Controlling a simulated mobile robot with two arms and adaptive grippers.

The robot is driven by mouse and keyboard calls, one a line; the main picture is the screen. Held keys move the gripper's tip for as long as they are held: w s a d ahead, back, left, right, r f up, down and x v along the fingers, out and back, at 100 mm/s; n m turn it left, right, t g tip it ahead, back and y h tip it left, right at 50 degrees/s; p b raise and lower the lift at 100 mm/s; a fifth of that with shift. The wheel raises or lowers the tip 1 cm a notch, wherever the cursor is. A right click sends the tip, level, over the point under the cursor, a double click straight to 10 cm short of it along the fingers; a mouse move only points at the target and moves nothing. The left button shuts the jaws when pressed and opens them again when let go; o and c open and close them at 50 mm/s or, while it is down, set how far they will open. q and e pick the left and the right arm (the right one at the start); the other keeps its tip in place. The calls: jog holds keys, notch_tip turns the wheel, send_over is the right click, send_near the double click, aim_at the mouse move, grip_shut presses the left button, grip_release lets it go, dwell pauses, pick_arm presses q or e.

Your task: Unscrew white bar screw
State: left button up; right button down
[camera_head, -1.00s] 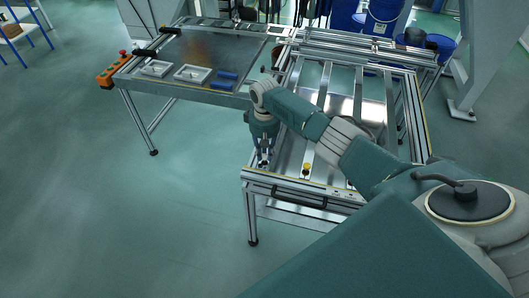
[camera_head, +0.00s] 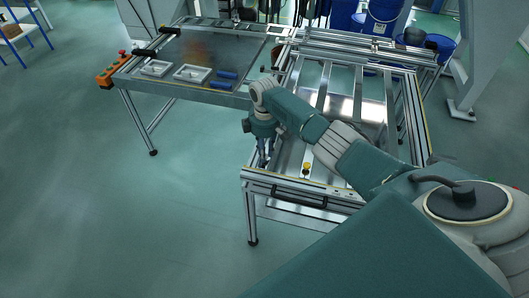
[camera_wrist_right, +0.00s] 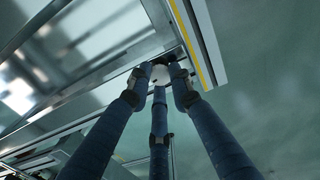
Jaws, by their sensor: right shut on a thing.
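My right gripper (camera_head: 264,162) points down at the near left corner of the panel fixture frame (camera_head: 243,178). In the right wrist view, the three dark blue fingers of my right gripper (camera_wrist_right: 161,75) close around a small white piece (camera_wrist_right: 160,72) beside the metal edge rail. This piece appears to be the white bar screw; the fingertips hide much of it, and I cannot tell whether it is still seated. In the head view it is too small to make out. My left gripper is not in view.
A yellow knob (camera_head: 306,168) stands on the frame just right of my gripper. A black handle (camera_head: 298,196) runs along the near edge. A second table (camera_head: 180,88) with white trays and blue cylinders stands behind left. The floor at left is clear.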

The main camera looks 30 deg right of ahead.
jog(key=n, duration=0.4)
jog(key=shift+s+f+n+b, duration=0.1)
jog(key=shift+n+b, duration=0.2)
jog(key=shift+n, duration=0.1)
jog(key=n, duration=0.4)
jog(key=shift+b, duration=0.35)
jog(key=n, duration=0.3)
jog(key=n+b, duration=0.1)
jog(key=n, duration=0.2)
jog(key=shift+w+n, duration=0.2)
jog(key=shift+n, duration=0.2)
jog(key=shift+w+r+n+b, duration=0.1)
jog(key=shift+r+n+b, duration=0.2)
jog(key=shift+n, duration=0.6)
jog(key=shift+w+d+r+n, duration=0.1)
jog(key=shift+w+d+n, duration=0.05)
jog(key=shift+n, duration=0.15)
jog(key=c, duration=1.6)
grip_release()
jog(key=shift+o, duration=0.2)
jog(key=shift+f, duration=0.2)
